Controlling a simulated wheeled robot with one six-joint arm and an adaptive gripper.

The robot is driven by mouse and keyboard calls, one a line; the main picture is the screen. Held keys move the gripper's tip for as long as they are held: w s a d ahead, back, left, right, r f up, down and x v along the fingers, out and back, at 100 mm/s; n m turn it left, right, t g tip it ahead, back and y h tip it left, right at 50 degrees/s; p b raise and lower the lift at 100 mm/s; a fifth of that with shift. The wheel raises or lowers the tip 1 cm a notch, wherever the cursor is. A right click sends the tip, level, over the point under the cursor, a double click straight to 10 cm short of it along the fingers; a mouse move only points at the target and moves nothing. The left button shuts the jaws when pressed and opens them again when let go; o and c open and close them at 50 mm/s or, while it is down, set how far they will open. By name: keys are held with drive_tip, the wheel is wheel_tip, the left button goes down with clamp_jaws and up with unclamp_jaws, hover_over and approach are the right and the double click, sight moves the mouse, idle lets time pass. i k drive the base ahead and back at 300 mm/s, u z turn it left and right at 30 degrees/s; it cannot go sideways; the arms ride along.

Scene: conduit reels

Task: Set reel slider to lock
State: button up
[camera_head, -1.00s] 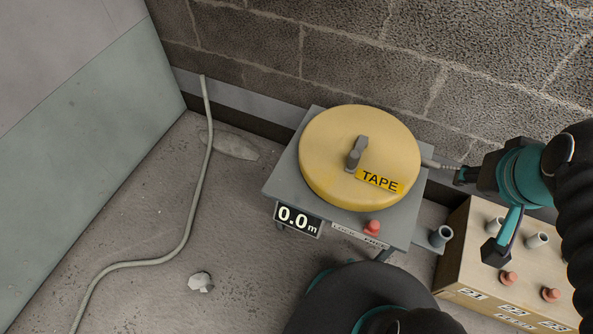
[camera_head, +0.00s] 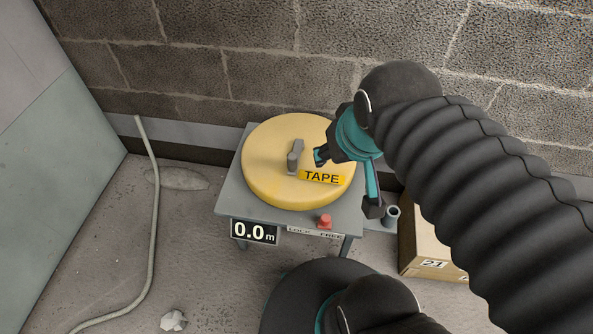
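The yellow tape reel (camera_head: 270,165) lies flat on a small grey stand (camera_head: 228,195), with a grey crank handle (camera_head: 295,157) on top. The red slider knob (camera_head: 324,221) is at the stand's front edge, above a strip (camera_head: 316,233) marked LOCK at left and FREE at right. The knob is at the FREE end. My gripper (camera_head: 346,183) is open and empty, with its fingers spread over the reel's right side. One fingertip is over the reel beside the TAPE label; the other is right of the knob, apart from it.
A display (camera_head: 254,232) left of the strip reads 0.0 m. A grey tube end (camera_head: 392,214) and a cardboard-coloured box (camera_head: 424,250) marked 21 are at right, partly hidden by my arm. A pale conduit (camera_head: 152,220) runs along the floor at left. A block wall stands behind.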

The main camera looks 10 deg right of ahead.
sight(325, 221)
drive_tip(key=z, duration=1.3)
drive_tip(key=k, duration=1.1)
drive_tip(key=u, duration=1.05)
